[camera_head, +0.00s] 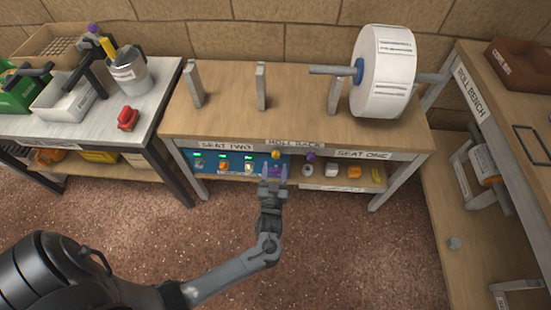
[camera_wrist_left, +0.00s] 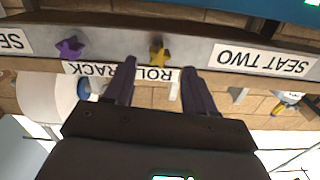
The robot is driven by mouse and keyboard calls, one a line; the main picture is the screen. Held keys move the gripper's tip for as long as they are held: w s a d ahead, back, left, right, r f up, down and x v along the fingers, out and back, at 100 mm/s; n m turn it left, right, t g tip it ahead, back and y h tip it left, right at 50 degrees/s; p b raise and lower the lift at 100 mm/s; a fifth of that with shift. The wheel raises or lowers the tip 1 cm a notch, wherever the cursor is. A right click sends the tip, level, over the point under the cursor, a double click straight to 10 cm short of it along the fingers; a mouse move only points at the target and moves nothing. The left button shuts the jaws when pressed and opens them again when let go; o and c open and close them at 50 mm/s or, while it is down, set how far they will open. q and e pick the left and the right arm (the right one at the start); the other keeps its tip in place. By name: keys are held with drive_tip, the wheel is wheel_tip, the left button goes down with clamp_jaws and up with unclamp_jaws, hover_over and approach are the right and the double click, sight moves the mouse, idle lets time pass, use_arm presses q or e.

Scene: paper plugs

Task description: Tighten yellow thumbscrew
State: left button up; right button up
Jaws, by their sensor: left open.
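The yellow thumbscrew (camera_head: 276,154) sits on the front rail of the roll rack table, between the SEAT TWO and SEAT ONE labels. In the left wrist view, which is upside down, it is a star-shaped yellow knob (camera_wrist_left: 158,54). A purple thumbscrew (camera_head: 311,157) sits to its right on the same rail and also shows in the wrist view (camera_wrist_left: 70,47). My left gripper (camera_head: 273,176) is open just in front of the rail. In the wrist view its fingers (camera_wrist_left: 157,72) point toward the rail, with the yellow knob between them and apart from both. My right gripper is out of view.
The roll rack table (camera_head: 225,120) carries upright posts and a large white roll (camera_head: 384,72) on a bar. Its lower shelf holds a blue panel (camera_head: 213,161) and several small items. A bench (camera_head: 145,95) with bins stands left, the roll bench (camera_head: 490,110) right.

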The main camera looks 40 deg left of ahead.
use_arm(q)
drive_tip(key=shift+w, duration=0.3)
drive_tip(key=shift+s+a, duration=0.1)
